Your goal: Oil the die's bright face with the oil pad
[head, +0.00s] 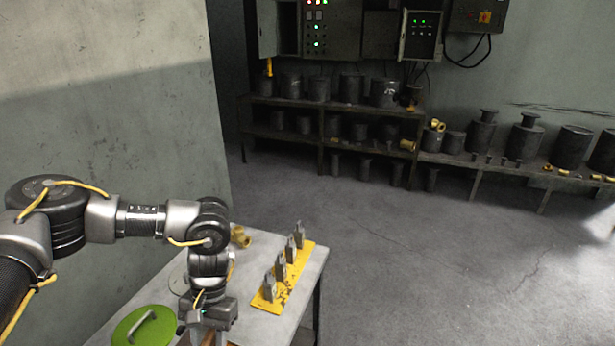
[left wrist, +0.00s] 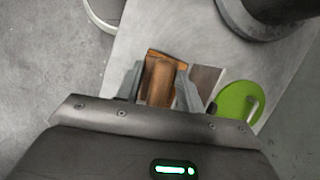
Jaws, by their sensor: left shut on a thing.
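My left gripper (head: 207,338) hangs over the near part of a light table, at the bottom of the head view. In the left wrist view its two fingers (left wrist: 161,88) are shut on a brown-orange piece with a rounded grip, which looks like the oil pad (left wrist: 160,78). Whether the pad touches anything below is hidden. A flat grey piece with a pale side (left wrist: 205,80) lies just right of the fingers in the wrist view; it may be the die, but I cannot tell. My right gripper is not in view.
A green disc with a handle (head: 128,329) lies on the table (head: 245,328), left of the gripper; it also shows in the wrist view (left wrist: 233,101). A yellow plate (head: 263,302) holds several grey upright pieces. A brass fitting (head: 241,237) lies behind. Open floor is at right.

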